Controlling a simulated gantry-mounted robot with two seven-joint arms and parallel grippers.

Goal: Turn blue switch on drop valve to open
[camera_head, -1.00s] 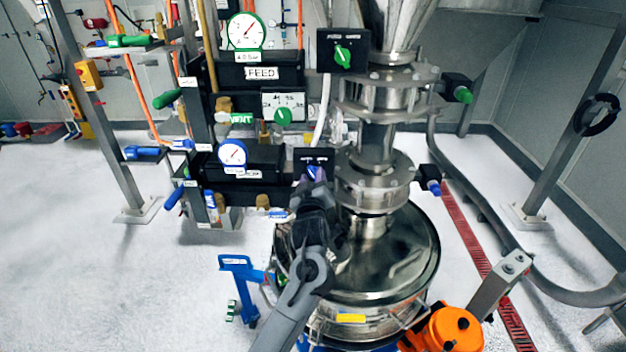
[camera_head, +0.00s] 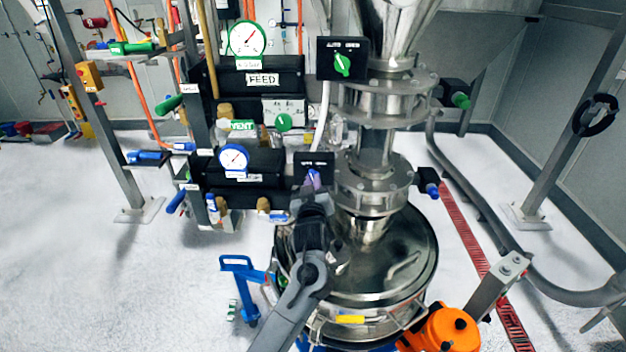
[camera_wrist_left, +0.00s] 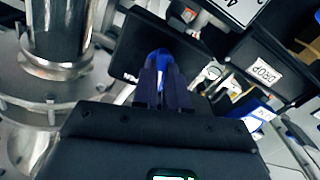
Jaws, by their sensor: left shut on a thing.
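The blue switch (camera_head: 313,178) sits on a small black panel (camera_head: 314,160) left of the steel valve column. My left gripper (camera_head: 314,188) reaches up to it from below and covers most of it. In the left wrist view the gripper's dark fingers (camera_wrist_left: 155,82) are shut on the blue switch (camera_wrist_left: 159,60), whose rounded top shows between and above the tips. The black panel lies behind it. The switch's exact angle and the panel's markings are hard to read. The DROP label (camera_wrist_left: 264,74) is on a black box at the right. My right gripper is not in view.
A green switch (camera_head: 342,64) sits on a higher black panel, and another green switch (camera_head: 283,122) is on the VENT panel. The steel valve column (camera_head: 374,150) stands close on the right, above a round steel vessel (camera_head: 400,245). A blue-rimmed gauge (camera_head: 233,158) is at the left.

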